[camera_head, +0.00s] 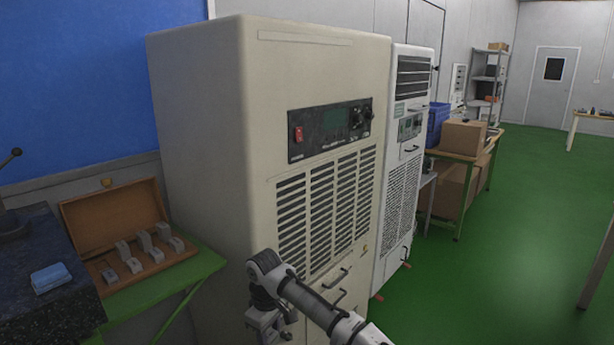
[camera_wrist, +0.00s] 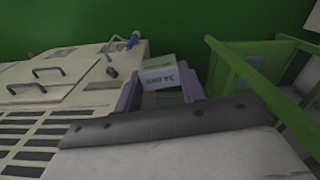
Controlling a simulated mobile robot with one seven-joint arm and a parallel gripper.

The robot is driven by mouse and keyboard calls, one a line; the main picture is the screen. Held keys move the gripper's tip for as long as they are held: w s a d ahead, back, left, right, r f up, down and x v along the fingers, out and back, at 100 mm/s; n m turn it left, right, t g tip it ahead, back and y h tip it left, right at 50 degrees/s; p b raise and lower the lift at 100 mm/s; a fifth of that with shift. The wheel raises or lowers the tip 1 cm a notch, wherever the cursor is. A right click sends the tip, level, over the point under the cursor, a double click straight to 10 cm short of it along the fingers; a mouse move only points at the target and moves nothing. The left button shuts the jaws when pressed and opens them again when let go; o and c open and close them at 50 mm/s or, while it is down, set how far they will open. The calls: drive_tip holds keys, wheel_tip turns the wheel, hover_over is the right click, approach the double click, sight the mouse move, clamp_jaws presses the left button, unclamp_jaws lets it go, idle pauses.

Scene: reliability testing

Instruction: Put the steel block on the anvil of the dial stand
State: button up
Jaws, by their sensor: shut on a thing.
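A pale steel block (camera_wrist: 160,73) with dark marking that seems to read "24 mm" sits between the two fingers of my gripper (camera_wrist: 159,82) in the wrist view. My gripper is shut on it, with its marked face showing. In the head view my arm is folded low in front of the beige cabinet; the block cannot be made out there. A dark part with a lever (camera_head: 11,158) is cut off at the left edge, above the granite plate (camera_head: 75,310). I cannot tell whether it belongs to the dial stand; no dial or anvil is visible.
An open wooden case (camera_head: 139,277) with several steel blocks lies on a green table (camera_head: 203,263). A blue cloth (camera_head: 50,277) lies on the granite plate. The beige cabinet (camera_head: 205,130) and white cabinet (camera_head: 412,160) stand close by. Green floor (camera_head: 480,280) is open at right.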

drive_tip(key=s+d+f+m+b, duration=0.1)
drive_tip(key=s+d+f+m, duration=0.2)
drive_tip(key=f, duration=0.7)
drive_tip(key=s+d+f+m+b, duration=0.1)
drive_tip(key=s+d+f+m, duration=0.2)
drive_tip(key=f, duration=0.7)
drive_tip(key=s+d+f+m+b, duration=0.1)
drive_tip(key=s+d+f+m, duration=0.2)
drive_tip(key=s+f+m, duration=0.2)
drive_tip(key=s+f, duration=0.3)
drive_tip(key=f, duration=0.2)
drive_tip(key=shift+m+b, duration=0.4)
drive_tip(key=shift+d, duration=0.1)
